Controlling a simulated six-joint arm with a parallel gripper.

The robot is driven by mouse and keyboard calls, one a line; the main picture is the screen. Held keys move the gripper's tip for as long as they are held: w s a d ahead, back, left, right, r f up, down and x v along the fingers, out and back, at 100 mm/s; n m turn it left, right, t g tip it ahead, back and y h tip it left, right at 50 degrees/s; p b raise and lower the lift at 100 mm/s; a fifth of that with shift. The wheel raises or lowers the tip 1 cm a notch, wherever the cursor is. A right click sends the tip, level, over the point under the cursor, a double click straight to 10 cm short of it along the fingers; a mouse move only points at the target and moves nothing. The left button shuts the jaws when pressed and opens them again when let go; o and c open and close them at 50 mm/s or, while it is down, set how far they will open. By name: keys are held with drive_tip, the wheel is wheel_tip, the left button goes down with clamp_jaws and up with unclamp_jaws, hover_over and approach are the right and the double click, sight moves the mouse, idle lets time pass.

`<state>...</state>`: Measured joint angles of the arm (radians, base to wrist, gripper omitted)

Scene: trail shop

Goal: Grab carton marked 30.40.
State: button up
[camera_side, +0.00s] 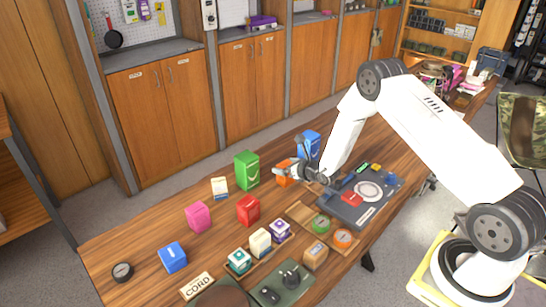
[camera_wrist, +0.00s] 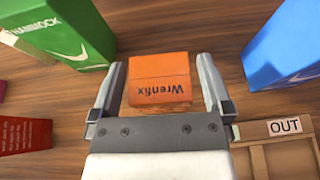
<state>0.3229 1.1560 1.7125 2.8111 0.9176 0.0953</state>
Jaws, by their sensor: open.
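No marking 30.40 is readable on any box in either view. An orange box lettered Wrenfix (camera_wrist: 159,83) stands between my open gripper's fingers in the wrist view, with no clear grip on it. In the side view my gripper (camera_side: 287,173) is at the orange box (camera_side: 284,181), which it partly hides. A tall green box (camera_side: 247,170) stands left of it; in the wrist view the green box (camera_wrist: 68,32) reads HAMMOCK. A blue box (camera_side: 309,145) stands behind; it also shows at right in the wrist view (camera_wrist: 285,45).
Red (camera_side: 248,210), pink (camera_side: 198,217) and blue (camera_side: 173,257) boxes stand further left on the wooden table. Small cubes (camera_side: 260,242) stand in front. A wooden tray marked OUT (camera_wrist: 285,127) lies close right of my gripper. A dark panel (camera_side: 345,211) lies beyond it.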

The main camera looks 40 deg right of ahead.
drive_tip(key=shift+w, duration=0.1)
idle(0.4)
drive_tip(key=c, duration=1.2)
drive_tip(key=shift+r, duration=0.65)
drive_tip(key=shift+s+a+r, duration=0.45)
drive_tip(key=shift+s+r, duration=1.5)
drive_tip(key=shift+s, duration=0.35)
drive_tip(key=shift+s+a+r, duration=0.5)
drive_tip(key=shift+s+r, duration=1.45)
drive_tip(key=shift+s, duration=0.35)
drive_tip(key=shift+s+a+r, duration=0.45)
drive_tip(key=shift+s+r, duration=1.5)
drive_tip(key=shift+s, duration=0.35)
